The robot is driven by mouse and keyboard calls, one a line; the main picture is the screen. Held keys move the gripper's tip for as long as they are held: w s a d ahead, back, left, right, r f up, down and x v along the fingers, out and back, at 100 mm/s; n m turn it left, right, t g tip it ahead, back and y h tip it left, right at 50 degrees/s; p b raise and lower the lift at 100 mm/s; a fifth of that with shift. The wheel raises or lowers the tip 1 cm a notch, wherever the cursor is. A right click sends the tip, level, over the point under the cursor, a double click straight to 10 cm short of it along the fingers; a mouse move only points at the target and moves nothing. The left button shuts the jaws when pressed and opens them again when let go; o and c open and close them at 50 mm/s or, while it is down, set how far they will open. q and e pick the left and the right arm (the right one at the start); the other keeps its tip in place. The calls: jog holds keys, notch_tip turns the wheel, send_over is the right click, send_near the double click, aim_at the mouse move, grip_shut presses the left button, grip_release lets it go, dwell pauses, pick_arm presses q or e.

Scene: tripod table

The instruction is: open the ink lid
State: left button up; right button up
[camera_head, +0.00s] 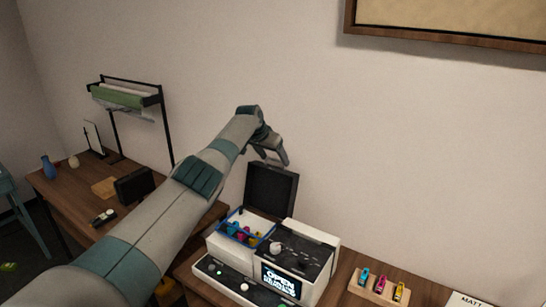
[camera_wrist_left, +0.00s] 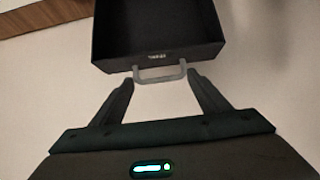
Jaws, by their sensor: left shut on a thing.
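The black ink lid (camera_head: 271,188) stands raised, close to upright, at the back left of the white printer (camera_head: 318,242). Under it the open compartment shows a blue-rimmed tray (camera_head: 238,224) with several coloured parts. My left gripper (camera_head: 275,158) is at the top edge of the lid. In the left wrist view the lid's dark hollow inner side (camera_wrist_left: 155,28) is above, with a grey loop handle (camera_wrist_left: 160,74) on its edge. My right gripper is not in view.
The printer's lit screen (camera_head: 281,281) shows text, partly unreadable. A wooden holder (camera_head: 378,288) with three coloured cartridges stands to the right. Another desk (camera_head: 75,195) with a black rack (camera_head: 125,90) is at the left. The wall is close behind the lid.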

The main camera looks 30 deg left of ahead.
pick_arm(q)
jog(key=shift+w+d+r, duration=0.1)
jog(key=shift+w+r, duration=0.2)
jog(key=shift+r, duration=0.4)
jog(key=o, duration=1.2)
jog(key=shift+w+d+f, duration=0.2)
jog(key=shift+w+f, duration=0.15)
jog(key=shift+f, duration=0.2)
jog(key=shift+s+a+r, duration=0.15)
jog(key=shift+s+a, duration=0.05)
jog(key=shift+s, duration=0.15)
jog(key=shift+b+v, duration=0.6)
jog(key=shift+v, duration=0.55)
jog(key=b+v, duration=0.4)
jog(key=v, duration=1)
jog(key=shift+d+r+b, duration=0.2)
jog(key=shift+r+b, duration=0.15)
jog(key=shift+b, duration=0.05)
jog(key=shift+s+f, duration=0.1)
jog(key=shift+f, duration=0.05)
